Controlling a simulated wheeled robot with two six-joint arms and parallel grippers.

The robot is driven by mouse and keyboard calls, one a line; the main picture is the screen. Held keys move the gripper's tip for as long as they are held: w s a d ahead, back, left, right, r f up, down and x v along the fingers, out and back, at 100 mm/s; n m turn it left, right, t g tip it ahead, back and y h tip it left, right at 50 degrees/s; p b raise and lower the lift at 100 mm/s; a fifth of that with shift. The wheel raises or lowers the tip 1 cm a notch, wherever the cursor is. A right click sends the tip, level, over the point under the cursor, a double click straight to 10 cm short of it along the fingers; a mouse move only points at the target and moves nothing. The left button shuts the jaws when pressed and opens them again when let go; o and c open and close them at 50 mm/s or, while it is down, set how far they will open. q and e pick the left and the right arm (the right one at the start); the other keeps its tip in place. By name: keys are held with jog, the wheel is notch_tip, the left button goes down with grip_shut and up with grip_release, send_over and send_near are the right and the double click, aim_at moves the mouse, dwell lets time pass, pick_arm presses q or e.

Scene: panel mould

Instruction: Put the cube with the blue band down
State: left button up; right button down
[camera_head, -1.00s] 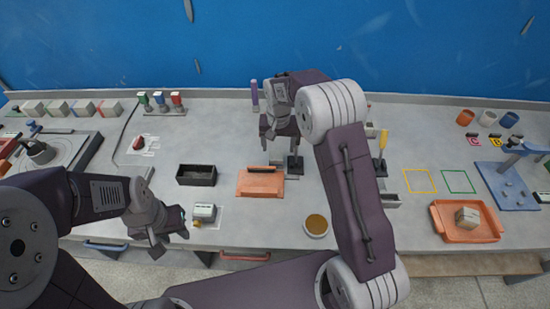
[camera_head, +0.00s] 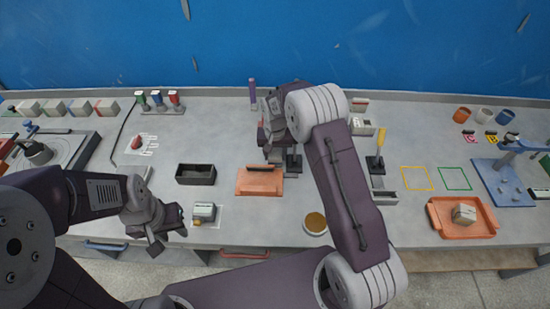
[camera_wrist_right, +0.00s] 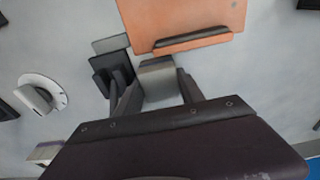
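My right gripper (camera_head: 274,153) is low over the middle of the bench, behind the orange panel (camera_head: 260,184). In the right wrist view its two fingers (camera_wrist_right: 156,88) stand close on both sides of a pale grey and tan block (camera_wrist_right: 157,78). My left gripper (camera_head: 168,238) is open and empty at the front edge, beside a pale cube with a green band (camera_head: 204,211).
A black fixture (camera_head: 294,160) stands close beside the right gripper; it also shows in the wrist view (camera_wrist_right: 109,72). A black bin (camera_head: 196,175) is left of the panel. Yellow (camera_head: 417,179) and green (camera_head: 455,179) outlined squares are empty. An orange tray (camera_head: 462,231) holds a brown box.

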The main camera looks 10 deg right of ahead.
aim_at(275, 154)
notch_tip(275, 154, up, 10)
dwell(0.5)
dwell(0.3)
